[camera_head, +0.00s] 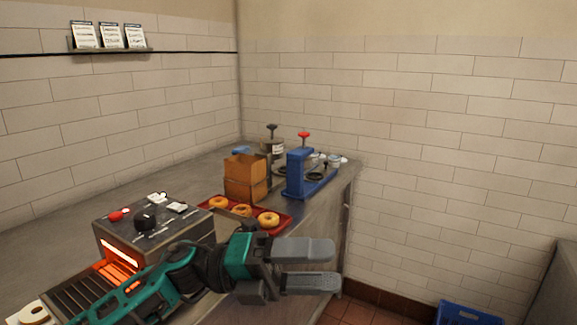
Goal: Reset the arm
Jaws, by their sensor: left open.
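My left gripper (309,267) is open and empty. It reaches in from the lower left and its fingers point right, past the front edge of the counter (200,174). My left forearm crosses in front of the toaster (152,227), whose slot glows orange. I cannot see my right gripper or right arm.
A red tray (288,212) with bagels (268,220) lies behind my gripper. A cardboard box (245,177), a blue press (300,172) and a canister (272,148) stand behind it. A blue crate (466,315) is on the floor at lower right.

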